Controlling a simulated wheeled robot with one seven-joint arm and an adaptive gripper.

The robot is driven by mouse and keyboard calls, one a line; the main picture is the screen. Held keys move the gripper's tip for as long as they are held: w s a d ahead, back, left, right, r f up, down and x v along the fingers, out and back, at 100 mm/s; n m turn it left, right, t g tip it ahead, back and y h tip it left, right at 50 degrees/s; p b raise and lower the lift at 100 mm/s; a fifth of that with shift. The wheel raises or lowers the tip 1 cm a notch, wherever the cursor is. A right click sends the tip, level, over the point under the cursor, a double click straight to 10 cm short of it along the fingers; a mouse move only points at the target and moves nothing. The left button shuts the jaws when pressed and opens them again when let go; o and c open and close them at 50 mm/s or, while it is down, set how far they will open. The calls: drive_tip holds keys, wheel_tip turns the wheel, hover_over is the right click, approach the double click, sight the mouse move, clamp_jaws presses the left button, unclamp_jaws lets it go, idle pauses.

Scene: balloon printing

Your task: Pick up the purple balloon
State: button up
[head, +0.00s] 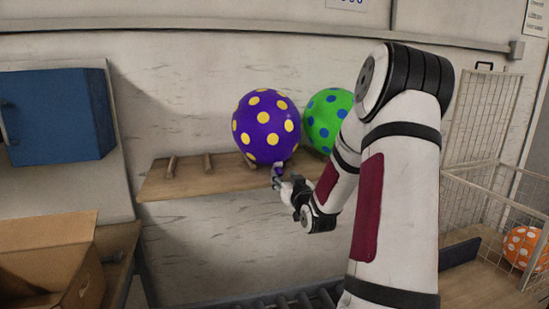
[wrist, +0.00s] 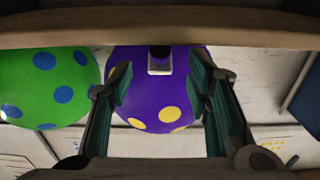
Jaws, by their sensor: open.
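The purple balloon (head: 266,127) with yellow dots sits on the wooden shelf (head: 200,185) against the wall. At its bottom is a small purple neck piece (head: 278,170), close to my gripper. My gripper (head: 279,180) is just below and in front of the balloon at the shelf's front edge. In the wrist view, its two fingers (wrist: 166,98) are apart. The purple balloon (wrist: 160,105) shows between and beyond them, with a pale clip-like piece (wrist: 160,64) at its neck. Whether the fingers touch anything cannot be told.
A green balloon with blue dots (head: 325,115) sits right of the purple one, partly behind my arm. Wooden pegs (head: 208,163) stand on the shelf's left part. A cardboard box (head: 50,255), a blue cabinet (head: 55,115) and a wire cage (head: 480,125) with an orange balloon (head: 524,247) stand around.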

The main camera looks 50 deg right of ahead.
sight(280, 172)
drive_tip(key=x, duration=0.5)
drive_tip(key=shift+c, duration=0.2)
drive_tip(key=c, duration=0.8)
